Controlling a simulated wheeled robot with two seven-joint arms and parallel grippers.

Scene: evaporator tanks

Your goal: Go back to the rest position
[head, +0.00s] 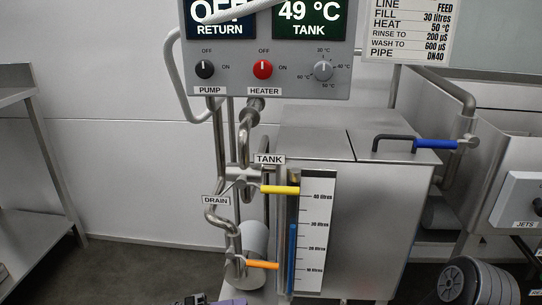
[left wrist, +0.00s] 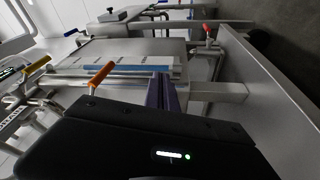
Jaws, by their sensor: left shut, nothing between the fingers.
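My left gripper (left wrist: 163,80) shows in the left wrist view as two purple-grey fingers, closed together with nothing between them. In the head view only a sliver of purple-grey (head: 232,302) shows at the bottom edge, below the orange handle (head: 262,265). The fingers are apart from the orange handle, which also shows in the left wrist view (left wrist: 102,74). The steel tank (head: 375,225) stands behind, with a level gauge (head: 316,240) on its front. The gauge's blue column reaches about 30 litres. My right gripper is in neither view.
A yellow handle (head: 280,189) sits above the orange one, among bent drain pipes (head: 217,215). A control panel (head: 262,80) hangs above; its tank display reads 49 °C. A blue handle (head: 437,144) is at right. Black-grey discs (head: 480,282) lie low right. Open floor (head: 130,268) lies left.

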